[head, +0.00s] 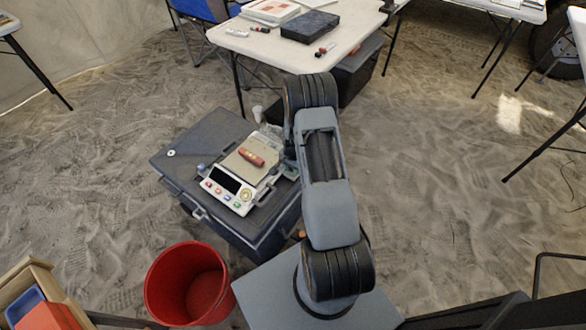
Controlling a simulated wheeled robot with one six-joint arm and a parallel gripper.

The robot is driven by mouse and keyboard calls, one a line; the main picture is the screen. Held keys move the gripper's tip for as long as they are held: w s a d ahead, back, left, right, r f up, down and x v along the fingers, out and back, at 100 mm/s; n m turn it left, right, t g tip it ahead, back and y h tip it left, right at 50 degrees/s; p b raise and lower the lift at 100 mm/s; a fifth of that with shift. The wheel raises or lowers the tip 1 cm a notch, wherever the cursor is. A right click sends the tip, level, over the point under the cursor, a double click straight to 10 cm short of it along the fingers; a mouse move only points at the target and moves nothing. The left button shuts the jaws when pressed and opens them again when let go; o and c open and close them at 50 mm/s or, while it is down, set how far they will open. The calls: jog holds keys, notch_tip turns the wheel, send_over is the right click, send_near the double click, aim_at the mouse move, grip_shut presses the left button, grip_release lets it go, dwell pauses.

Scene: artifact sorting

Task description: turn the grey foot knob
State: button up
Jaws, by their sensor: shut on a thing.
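A white balance (227,200) with a dark display and several coloured buttons stands on a dark grey case. A red pocketknife-like object (251,157) lies on its tan weighing plate (237,165). A small grey-blue foot knob (202,169) shows at the balance's left edge. My gripper (283,171) is low at the balance's right rear side, partly hidden by my arm. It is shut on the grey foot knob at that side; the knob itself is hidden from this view.
The dark grey case (205,139) has a clear left part. A red bucket (187,284) stands in front of it on sandy ground. A white table (263,44) with a black box (310,26) stands behind. A wooden crate (43,280) is at lower left.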

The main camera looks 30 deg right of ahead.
aim_at(292, 170)
jog(key=shift+n, duration=0.3)
jog(key=shift+c, duration=0.4)
jog(key=n+b, duration=0.1)
jog(key=n, duration=0.4)
jog(key=shift+w+n, duration=0.1)
jog(key=shift+n, duration=0.2)
jog(key=n+b, duration=0.1)
jog(key=n, duration=0.4)
jog(key=shift+n, duration=0.7)
jog(key=o, duration=0.9)
jog(key=shift+a, duration=0.1)
jog(key=shift+o, duration=0.2)
notch_tip(292, 170, up, 14)
jog(key=p, duration=0.2)
jog(key=shift+f, duration=0.1)
